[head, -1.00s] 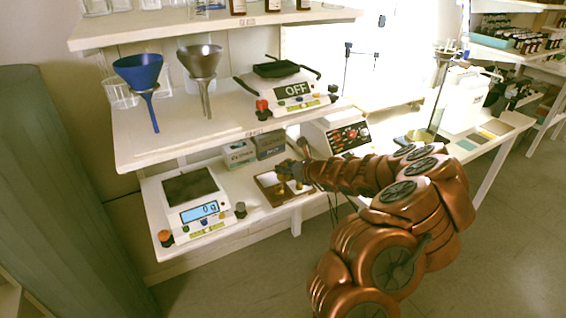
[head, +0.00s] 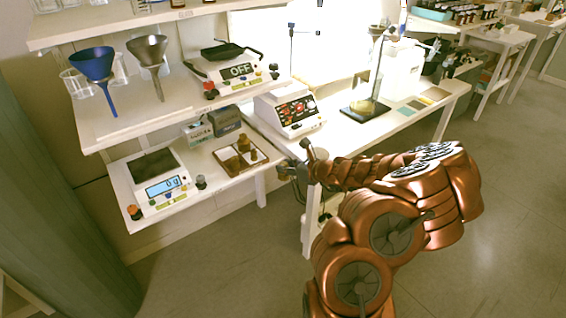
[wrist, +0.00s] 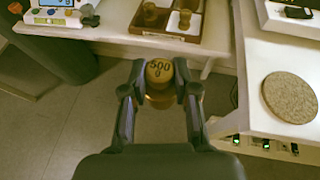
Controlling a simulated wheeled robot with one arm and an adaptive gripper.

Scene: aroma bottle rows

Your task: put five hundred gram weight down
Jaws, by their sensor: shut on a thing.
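The five hundred gram weight (wrist: 159,72) is a brass cylinder with "500 g" on its top. It shows in the wrist view between the fingers of my gripper (wrist: 160,84), which is shut on it. The weight is held upright in the air beyond the front edge of the low shelf, with floor below. In the head view my gripper (head: 292,168) is just right of the low shelf; the weight is too small or hidden to make out there. The brown weight tray (head: 224,162) holds other brass weights (wrist: 184,17) on the low shelf.
A scale (head: 157,184) reading 0 g stands on the low shelf, left of the tray. A white bench (wrist: 246,82) is on the right in the wrist view, with a round cork mat (wrist: 290,97) on it. Boxes (head: 224,118) stand behind the tray.

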